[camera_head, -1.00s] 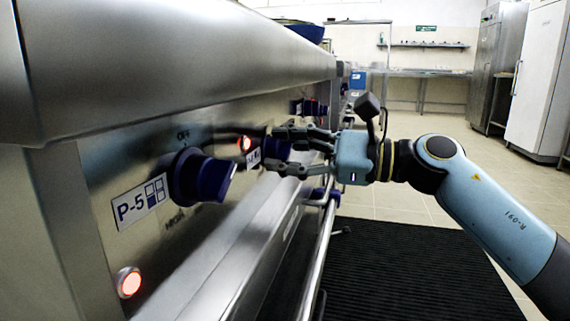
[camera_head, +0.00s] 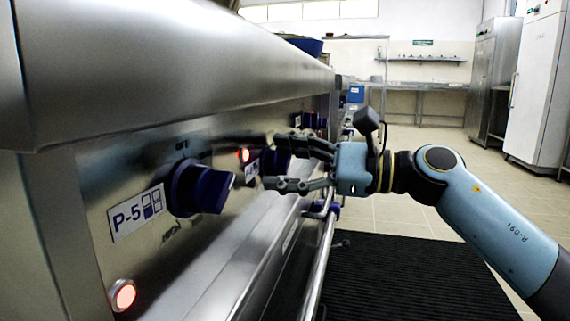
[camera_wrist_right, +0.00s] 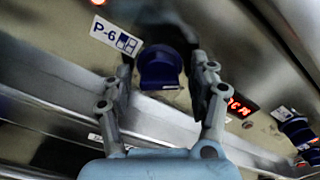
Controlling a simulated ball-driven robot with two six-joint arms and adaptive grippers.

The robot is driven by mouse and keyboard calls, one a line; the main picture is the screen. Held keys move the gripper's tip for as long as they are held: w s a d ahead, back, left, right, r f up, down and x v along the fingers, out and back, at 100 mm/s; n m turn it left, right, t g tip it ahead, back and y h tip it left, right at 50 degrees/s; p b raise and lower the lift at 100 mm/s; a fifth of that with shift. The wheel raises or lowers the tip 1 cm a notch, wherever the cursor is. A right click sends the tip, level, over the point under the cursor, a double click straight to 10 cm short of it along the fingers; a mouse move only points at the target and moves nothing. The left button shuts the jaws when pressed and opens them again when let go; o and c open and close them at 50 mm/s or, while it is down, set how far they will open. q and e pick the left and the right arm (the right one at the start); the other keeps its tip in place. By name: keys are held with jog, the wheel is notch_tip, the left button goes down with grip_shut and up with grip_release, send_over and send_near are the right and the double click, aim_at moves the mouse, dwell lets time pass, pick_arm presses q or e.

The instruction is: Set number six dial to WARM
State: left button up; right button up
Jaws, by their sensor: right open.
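The number six dial is a dark blue knob, centred in the right wrist view (camera_wrist_right: 160,68) beside the P-6 label (camera_wrist_right: 116,35). In the head view the same dial (camera_head: 277,160) shows partly behind my fingers, beyond the P-5 dial. My right gripper (camera_head: 270,163) is open at the dial, one finger above and one below. In the right wrist view my gripper (camera_wrist_right: 163,76) has a finger on each side of the knob. Contact is not clear. I cannot read which marking the dial points to. My left gripper is not in view.
The blue P-5 dial (camera_head: 200,188) with its label (camera_head: 137,213) is nearer on the panel. Red lamps (camera_head: 122,295) glow there. A rail (camera_head: 318,260) runs along the front. A red display (camera_wrist_right: 238,106) sits right of dial six. The floor right of the black mat (camera_head: 420,280) is free.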

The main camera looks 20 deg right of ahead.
jog(key=v, duration=0.7)
jog(key=shift+s+d, duration=0.15)
jog(key=shift+d, duration=0.1)
dwell(0.4)
